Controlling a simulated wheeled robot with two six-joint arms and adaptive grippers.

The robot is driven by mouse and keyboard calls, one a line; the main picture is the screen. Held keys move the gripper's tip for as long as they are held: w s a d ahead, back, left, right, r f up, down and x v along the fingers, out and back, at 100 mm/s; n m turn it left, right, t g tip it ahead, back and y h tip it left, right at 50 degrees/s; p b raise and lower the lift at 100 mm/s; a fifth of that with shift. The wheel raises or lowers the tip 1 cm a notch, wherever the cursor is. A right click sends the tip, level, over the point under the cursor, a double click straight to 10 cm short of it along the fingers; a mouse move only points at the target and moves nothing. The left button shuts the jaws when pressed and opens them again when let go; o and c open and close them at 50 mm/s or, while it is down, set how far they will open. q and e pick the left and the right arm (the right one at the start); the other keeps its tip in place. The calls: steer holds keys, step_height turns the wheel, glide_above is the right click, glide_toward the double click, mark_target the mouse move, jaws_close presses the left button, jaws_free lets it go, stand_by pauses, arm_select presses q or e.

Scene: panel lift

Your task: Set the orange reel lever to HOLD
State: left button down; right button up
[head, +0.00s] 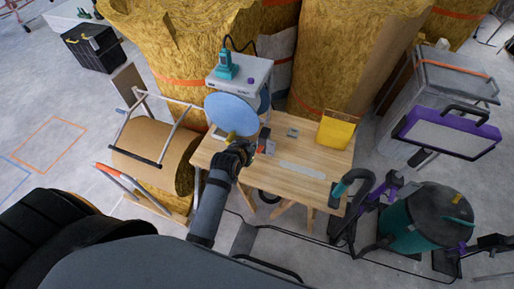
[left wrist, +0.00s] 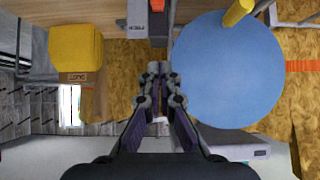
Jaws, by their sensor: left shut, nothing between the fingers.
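My left gripper (head: 243,150) is shut and empty over the left part of the wooden workbench (head: 310,155). Its closed fingers (left wrist: 158,70) show in the middle of the left wrist view. A small grey device with an orange-red part (head: 264,134) stands just right of the fingertips in the head view; it also shows at the top of the left wrist view (left wrist: 157,6). I cannot tell whether this part is the reel lever or which setting it has. A large blue disc (head: 230,114) stands beside the gripper, with a yellow handle (left wrist: 238,12) near it. My right gripper is not in view.
A yellow box (head: 336,130) stands at the bench's right end. A white case with a teal tool (head: 227,68) is behind the disc. A brown roll (head: 152,150) stands left of the bench. A teal and black vacuum (head: 425,222) stands at right.

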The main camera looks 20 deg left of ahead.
arm_select(q)
steer(key=b, duration=0.1)
glide_above(257, 152)
steer(key=w, duration=0.2)
steer(key=f, duration=0.6)
steer(key=shift+s+f, duration=0.1)
steer(key=shift+s, duration=0.15)
steer(key=shift+s+f, duration=0.25)
steer(key=shift+f, duration=1)
steer(key=shift+s+f, duration=0.4)
steer(key=shift+f, duration=0.3)
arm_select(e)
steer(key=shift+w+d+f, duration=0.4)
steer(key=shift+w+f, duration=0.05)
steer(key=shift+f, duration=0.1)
